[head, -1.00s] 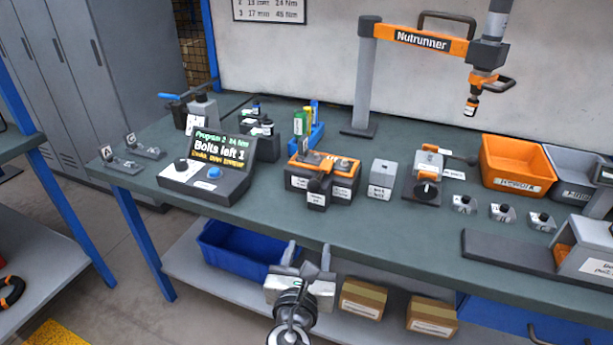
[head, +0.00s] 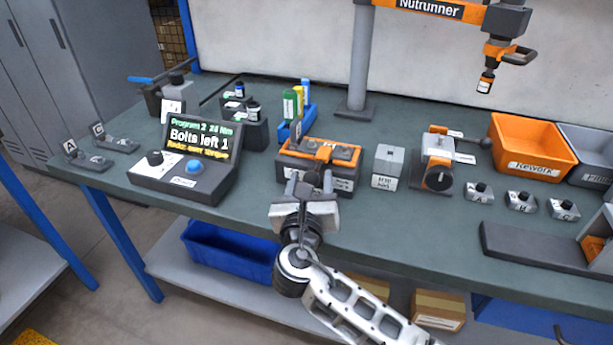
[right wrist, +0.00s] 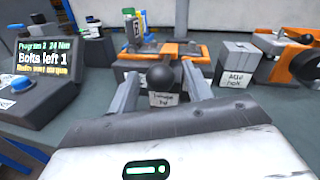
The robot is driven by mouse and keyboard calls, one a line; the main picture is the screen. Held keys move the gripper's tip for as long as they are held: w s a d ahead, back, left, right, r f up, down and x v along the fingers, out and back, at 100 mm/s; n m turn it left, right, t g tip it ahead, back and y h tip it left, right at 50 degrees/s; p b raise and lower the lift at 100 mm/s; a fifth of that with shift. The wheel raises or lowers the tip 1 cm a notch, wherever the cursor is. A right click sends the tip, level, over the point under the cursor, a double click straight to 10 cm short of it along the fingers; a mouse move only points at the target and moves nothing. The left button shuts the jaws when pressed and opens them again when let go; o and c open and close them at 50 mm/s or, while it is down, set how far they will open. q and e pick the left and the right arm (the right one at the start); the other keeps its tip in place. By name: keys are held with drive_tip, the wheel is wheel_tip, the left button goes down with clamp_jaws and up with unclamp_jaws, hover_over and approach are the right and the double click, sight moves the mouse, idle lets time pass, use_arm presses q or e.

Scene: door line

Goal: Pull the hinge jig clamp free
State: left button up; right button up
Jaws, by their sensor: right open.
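The hinge jig (head: 345,172) is a dark block with an orange top frame near the front middle of the bench. Its clamp has a dark round ball knob (right wrist: 162,77), which shows in the right wrist view in front of the jig. My right gripper (head: 309,184) is open in front of the jig, above the bench's front edge. In the right wrist view its fingers (right wrist: 162,86) stand to the left and right of the knob, not closed on it. The gripper hides part of the jig's front in the head view. My left gripper is not in view.
A control box (head: 190,160) reading "Bolts left 1" stands left of the jig. A grey block (head: 387,167) and a grey-and-orange fixture (head: 438,160) stand to the right. An orange bin (head: 530,147) is further right. The nutrunner (head: 488,70) hangs above.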

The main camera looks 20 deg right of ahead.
drive_tip(key=shift+w+d, duration=0.25)
drive_tip(key=shift+w, duration=0.25)
